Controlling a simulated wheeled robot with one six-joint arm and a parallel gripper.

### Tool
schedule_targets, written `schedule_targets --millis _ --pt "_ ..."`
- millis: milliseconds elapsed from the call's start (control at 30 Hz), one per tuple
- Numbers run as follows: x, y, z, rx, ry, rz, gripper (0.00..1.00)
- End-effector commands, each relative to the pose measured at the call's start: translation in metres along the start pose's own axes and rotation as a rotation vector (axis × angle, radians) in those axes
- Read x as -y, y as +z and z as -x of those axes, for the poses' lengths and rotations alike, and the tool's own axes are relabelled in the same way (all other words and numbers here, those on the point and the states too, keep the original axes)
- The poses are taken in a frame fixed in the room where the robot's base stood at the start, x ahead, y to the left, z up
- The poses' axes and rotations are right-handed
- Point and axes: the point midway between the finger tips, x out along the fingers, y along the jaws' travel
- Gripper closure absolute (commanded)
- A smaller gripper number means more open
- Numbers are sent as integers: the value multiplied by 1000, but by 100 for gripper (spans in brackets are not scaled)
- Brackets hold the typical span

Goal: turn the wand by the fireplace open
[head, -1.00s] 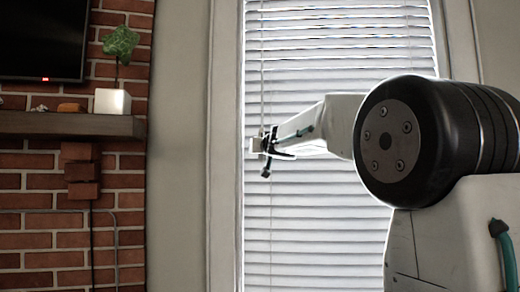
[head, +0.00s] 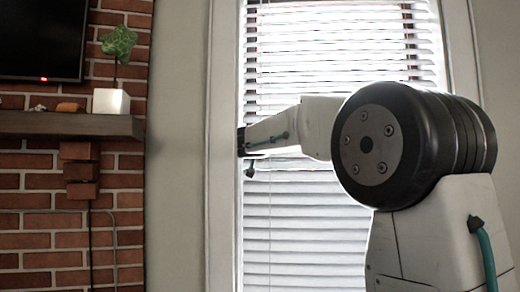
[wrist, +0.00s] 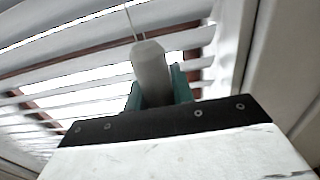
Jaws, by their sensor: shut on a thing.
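The wand (wrist: 150,62) is a pale grey, rounded piece on a thin cord or rod in front of the blind, seen in the wrist view. My gripper (wrist: 158,86) is shut on it, with one teal finger on each side. In the head view my gripper (head: 243,142) is at the left edge of the window, and the wand is hard to make out there. The white blind (head: 330,220) has its upper slats tilted with gaps showing the outside. Its lower slats look more closed.
A brick fireplace wall (head: 40,240) with a wooden mantel (head: 70,125) stands at the left. A white pot with a plant (head: 111,101) and small items sit on it. A dark screen (head: 40,40) hangs above. Window frame (head: 222,200) is close beside my gripper.

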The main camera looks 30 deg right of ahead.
Motion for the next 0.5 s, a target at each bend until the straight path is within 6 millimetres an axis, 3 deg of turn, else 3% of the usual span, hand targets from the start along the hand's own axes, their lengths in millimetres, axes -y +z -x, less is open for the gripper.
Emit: schedule_targets --millis 500 --pt "-7 -1 2 -2 484 0 99"
